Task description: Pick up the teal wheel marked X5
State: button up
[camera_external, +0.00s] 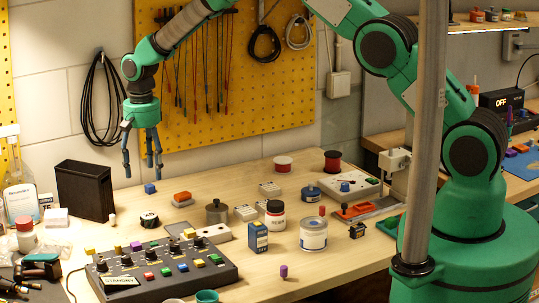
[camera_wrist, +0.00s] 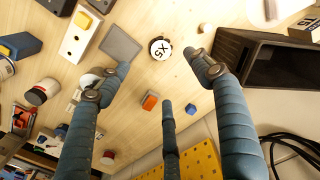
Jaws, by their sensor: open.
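A small round piece marked X5 (camera_wrist: 160,47) lies on the bench in the wrist view, with a white face and a dark rim; I see no teal on it. In the external view a small black round piece with a white mark (camera_external: 149,220) stands in the matching place, its marking too small to read. My gripper (camera_external: 143,168) hangs high above the bench, fingers pointing down, open and empty. In the wrist view its spread fingers (camera_wrist: 157,68) frame the area around the X5 piece without touching it.
A black bin (camera_external: 84,190) stands left of the piece, with a small white cap (camera_external: 112,219) between. A blue block (camera_external: 150,188) and an orange block (camera_external: 182,198) lie behind. A dark flat plate (camera_wrist: 121,46) is close by. A control box (camera_external: 162,268) stands in front.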

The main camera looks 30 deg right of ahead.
send_over(149, 215)
jog(key=shift+s+f+p, duration=0.1)
jog(key=shift+f+p, duration=0.2)
jog(key=shift+f, duration=4)
jog(key=shift+f, duration=0.1)
jog(key=shift+f+p, duration=0.4)
jog(key=shift+f, duration=2.05)
jog(key=shift+c, duration=0.5)
jog(key=c, duration=1.2)
